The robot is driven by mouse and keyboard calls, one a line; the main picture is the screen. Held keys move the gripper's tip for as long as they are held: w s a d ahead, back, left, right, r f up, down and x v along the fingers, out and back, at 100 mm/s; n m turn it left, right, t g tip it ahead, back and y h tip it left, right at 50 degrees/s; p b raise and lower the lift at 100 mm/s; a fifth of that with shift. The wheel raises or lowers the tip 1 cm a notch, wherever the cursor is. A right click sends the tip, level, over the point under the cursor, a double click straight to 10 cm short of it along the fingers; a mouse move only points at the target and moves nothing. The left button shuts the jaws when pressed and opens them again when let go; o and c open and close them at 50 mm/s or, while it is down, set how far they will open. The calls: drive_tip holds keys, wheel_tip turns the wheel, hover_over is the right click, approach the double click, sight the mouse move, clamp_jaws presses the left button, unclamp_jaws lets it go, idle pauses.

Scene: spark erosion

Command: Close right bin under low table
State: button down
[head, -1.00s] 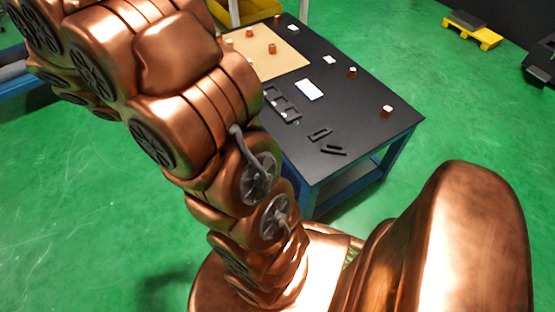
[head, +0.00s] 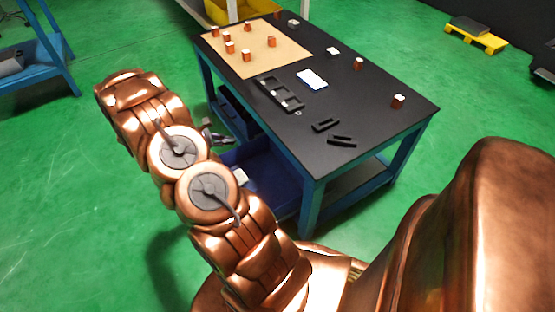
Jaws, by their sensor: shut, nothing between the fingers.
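The low table (head: 365,105) has a black top and a blue frame, and bins sit beneath it. The right bin (head: 275,180) is blue and under the near end; its front is partly hidden by my arm, and a white piece shows at its left. I cannot tell exactly how far it is out. A darker left bin (head: 236,112) sits further back under the table. My gripper (head: 224,139) is small, grey and shut, with nothing seen in it. It is beside the table's long left side, near the gap between the two bins.
On the tabletop are a tan board (head: 258,52) with several copper-coloured blocks, a black tray (head: 280,95) and a white card (head: 312,79). A blue bench (head: 40,62) stands at far left and a yellow pallet (head: 476,37) at far right. Green floor is free left of the table.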

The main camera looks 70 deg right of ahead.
drive_tip(key=s+d+f+n+h+b, duration=0.1)
drive_tip(key=d+f+n+b, duration=0.2)
drive_tip(key=f, duration=0.7)
drive_tip(key=s+d+f+h+b, duration=0.1)
drive_tip(key=d+f+b, duration=0.35)
drive_tip(key=f, duration=0.45)
drive_tip(key=r+b+x, duration=0.1)
drive_tip(key=b+x, duration=0.3)
drive_tip(key=x, duration=1.1)
drive_tip(key=shift+d+h+b, duration=0.25)
drive_tip(key=shift+h+b, duration=0.05)
drive_tip(key=shift+r, duration=0.2)
